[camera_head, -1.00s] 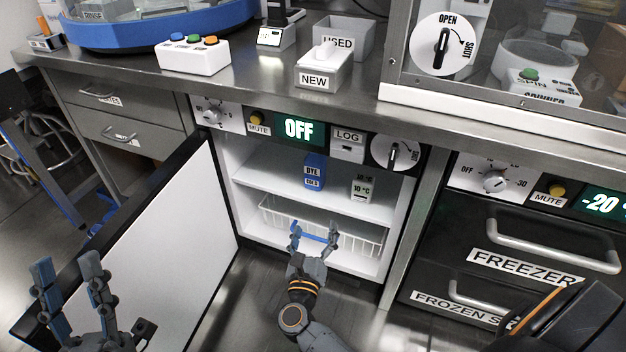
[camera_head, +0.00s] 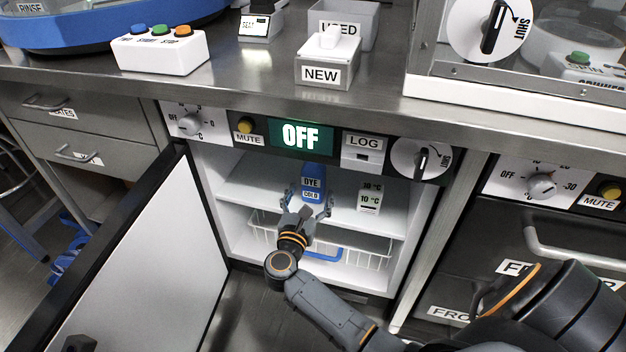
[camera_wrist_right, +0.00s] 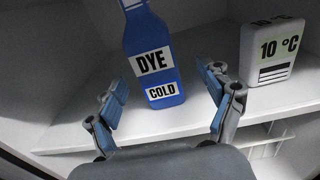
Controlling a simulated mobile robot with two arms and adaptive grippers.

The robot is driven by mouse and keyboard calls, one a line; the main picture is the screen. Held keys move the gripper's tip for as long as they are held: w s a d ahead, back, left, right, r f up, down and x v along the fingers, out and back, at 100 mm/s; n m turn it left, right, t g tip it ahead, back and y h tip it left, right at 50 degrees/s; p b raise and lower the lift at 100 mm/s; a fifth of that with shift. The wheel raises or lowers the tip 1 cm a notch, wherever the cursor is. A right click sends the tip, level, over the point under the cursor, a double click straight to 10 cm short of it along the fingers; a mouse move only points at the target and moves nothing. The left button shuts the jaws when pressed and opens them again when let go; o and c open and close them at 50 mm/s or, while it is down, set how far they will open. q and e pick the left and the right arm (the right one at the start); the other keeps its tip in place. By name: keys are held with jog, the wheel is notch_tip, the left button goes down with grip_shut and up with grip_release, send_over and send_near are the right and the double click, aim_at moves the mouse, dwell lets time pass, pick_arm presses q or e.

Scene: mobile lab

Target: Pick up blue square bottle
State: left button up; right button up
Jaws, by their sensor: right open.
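The blue square bottle (camera_head: 312,183), labelled DYE and COLD, stands upright on the upper shelf of the open fridge. It also shows in the right wrist view (camera_wrist_right: 150,60), its top cut off by the picture edge. My right gripper (camera_head: 306,197) is open just in front of the bottle. In the wrist view its two fingers (camera_wrist_right: 166,108) are spread to either side of the bottle's lower part, with nothing between them and a gap left to the bottle. My left gripper is not in the head view now.
A white 10 °C box (camera_head: 369,199) stands on the same shelf, right of the bottle. A wire basket (camera_head: 365,252) with a blue handle (camera_head: 322,256) sits below. The fridge door (camera_head: 140,260) is open on the left. The counter edge and control panel overhang the opening.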

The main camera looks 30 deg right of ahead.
aim_at(311, 184)
jog(key=shift+w+a+b+x, duration=0.1)
jog(key=shift+b+x, duration=0.45)
jog(key=shift+x, duration=1.05)
jog(key=shift+w+a+b+x, duration=0.15)
jog(key=shift+b+x, duration=0.35)
jog(key=shift+x, duration=1.05)
jog(key=shift+r, duration=0.15)
jog(key=shift+c, duration=0.2)
jog(key=c, duration=1.5)
jog(key=shift+c, duration=0.2)
